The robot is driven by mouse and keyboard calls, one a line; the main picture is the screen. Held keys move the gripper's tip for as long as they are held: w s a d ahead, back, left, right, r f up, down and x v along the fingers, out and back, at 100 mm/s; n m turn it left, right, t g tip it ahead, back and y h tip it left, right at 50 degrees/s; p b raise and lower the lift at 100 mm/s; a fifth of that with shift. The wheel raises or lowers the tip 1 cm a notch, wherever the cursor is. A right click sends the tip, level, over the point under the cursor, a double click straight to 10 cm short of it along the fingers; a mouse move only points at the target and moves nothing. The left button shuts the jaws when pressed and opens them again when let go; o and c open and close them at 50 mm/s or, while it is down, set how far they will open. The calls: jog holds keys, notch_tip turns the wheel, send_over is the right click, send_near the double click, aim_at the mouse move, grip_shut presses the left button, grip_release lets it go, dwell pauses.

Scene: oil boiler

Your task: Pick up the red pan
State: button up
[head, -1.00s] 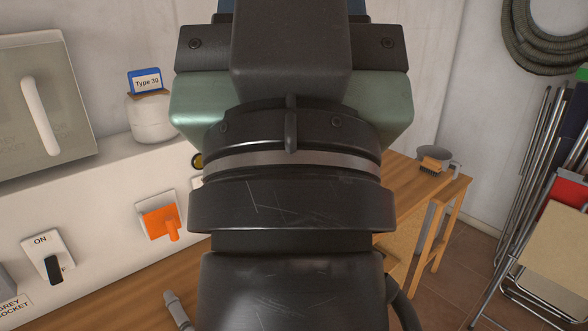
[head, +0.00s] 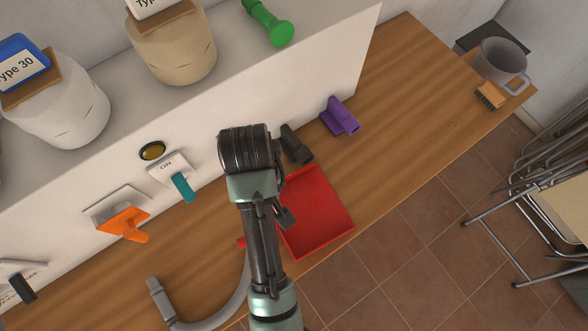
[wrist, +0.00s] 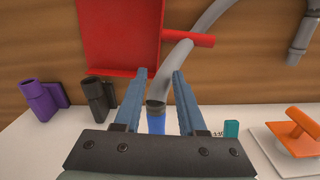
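The red pan (head: 322,212) lies on the wooden bench, its flat tray right of my arm in the head view. A bit of its handle (head: 241,243) shows left of my arm; the middle is hidden. In the wrist view the pan (wrist: 118,35) is at the top, its handle (wrist: 198,40) pointing right. My gripper (wrist: 160,72) is open, its two blue-grey fingers apart below the handle in the picture. The handle is not between the fingers. In the head view the fingers cannot be made out.
A grey hose (wrist: 168,72) crosses at the handle and ends at a blue piece (wrist: 156,123), seen between the fingers. Black (head: 296,144) and purple (head: 340,117) sockets stand by the white ledge (head: 310,90).

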jog(key=f, duration=0.7)
jog(key=shift+s, duration=0.25)
jog(key=shift+w+d+f+p, duration=0.15)
jog(key=shift+f+p, duration=0.55)
jog(key=shift+f, duration=1.9)
jog(key=shift+c, duration=0.2)
grip_shut()
